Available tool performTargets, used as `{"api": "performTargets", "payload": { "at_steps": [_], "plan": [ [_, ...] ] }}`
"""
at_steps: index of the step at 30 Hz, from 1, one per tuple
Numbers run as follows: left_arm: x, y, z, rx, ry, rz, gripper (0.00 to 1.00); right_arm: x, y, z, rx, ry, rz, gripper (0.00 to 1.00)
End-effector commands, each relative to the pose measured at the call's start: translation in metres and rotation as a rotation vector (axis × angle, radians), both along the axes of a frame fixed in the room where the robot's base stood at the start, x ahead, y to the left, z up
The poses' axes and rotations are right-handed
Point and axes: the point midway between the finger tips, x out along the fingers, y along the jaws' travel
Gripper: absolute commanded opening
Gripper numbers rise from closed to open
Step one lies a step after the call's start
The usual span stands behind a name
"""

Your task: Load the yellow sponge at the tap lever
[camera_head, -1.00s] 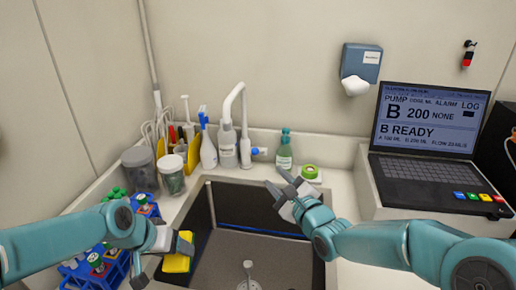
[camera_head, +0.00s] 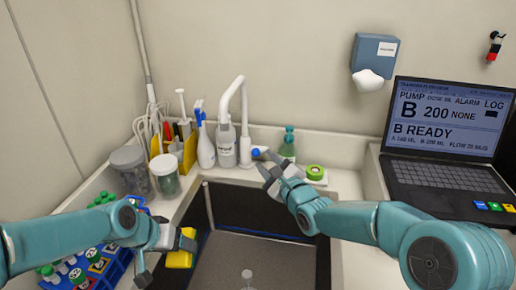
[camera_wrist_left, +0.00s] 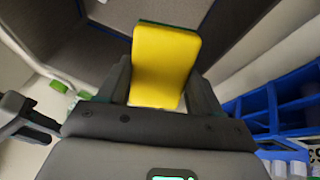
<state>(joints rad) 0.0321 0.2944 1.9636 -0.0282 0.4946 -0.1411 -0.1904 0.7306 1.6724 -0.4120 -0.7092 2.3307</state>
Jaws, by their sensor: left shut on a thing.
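The yellow sponge (camera_head: 181,257) is held between the fingers of my left gripper (camera_head: 176,246), over the left edge of the sink. In the left wrist view the sponge (camera_wrist_left: 164,65) stands up between the fingers and a thin green layer shows at its far edge. The blue tap lever (camera_head: 256,153) is at the right of the white tap (camera_head: 243,110) behind the sink. My right gripper (camera_head: 265,163) is just in front of the lever with its fingers apart and nothing visible between them. Contact with the lever cannot be told.
The sink (camera_head: 225,265) lies below both grippers. A blue rack (camera_head: 115,268) with capped tubes is at left. Bottles, a green soap bottle (camera_head: 288,145) and a green tape roll (camera_head: 315,173) line the back. A laptop (camera_head: 445,150) stands at right.

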Motion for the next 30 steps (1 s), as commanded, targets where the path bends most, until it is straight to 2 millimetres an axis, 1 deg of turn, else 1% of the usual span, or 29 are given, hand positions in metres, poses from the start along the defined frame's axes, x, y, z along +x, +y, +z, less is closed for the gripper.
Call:
{"api": "performTargets", "payload": {
  "at_steps": [1, 3, 9, 15, 22, 23, 24, 25, 26, 30],
  "plan": [
    [0.000, 0.000, 0.006, 0.000, 0.000, 0.000, 0.40, 0.010, 0.007, 0.002, 0.000, -0.001, 0.002, 0.38],
    [0.000, 0.000, 0.009, 0.000, 0.000, 0.000, 0.40, 0.022, 0.013, 0.002, -0.001, 0.000, 0.001, 0.38],
    [0.001, 0.001, 0.015, 0.000, -0.001, 0.001, 0.40, 0.046, 0.025, 0.001, -0.001, 0.000, 0.001, 0.38],
    [0.003, 0.001, 0.016, 0.000, -0.001, 0.000, 0.40, 0.055, 0.029, 0.000, 0.000, -0.001, 0.001, 0.38],
    [0.004, 0.000, 0.016, 0.000, 0.000, 0.000, 0.40, 0.057, 0.028, 0.000, 0.000, 0.001, 0.001, 0.38],
    [0.004, 0.000, 0.016, 0.000, 0.000, 0.000, 0.40, 0.057, 0.028, 0.000, 0.000, 0.001, 0.001, 0.28],
    [0.004, 0.000, 0.016, 0.000, 0.000, 0.000, 0.40, 0.057, 0.028, 0.000, 0.000, 0.001, 0.001, 0.15],
    [0.004, 0.000, 0.016, 0.000, 0.000, 0.000, 0.40, 0.057, 0.028, 0.000, 0.000, 0.001, 0.001, 0.05],
    [0.004, 0.000, 0.016, 0.000, 0.000, 0.000, 0.40, 0.057, 0.028, 0.000, 0.000, 0.000, 0.000, 0.00],
    [0.004, 0.000, 0.015, 0.000, 0.000, 0.000, 0.40, 0.057, 0.028, 0.000, 0.000, 0.000, 0.000, 0.00]
  ]
}}
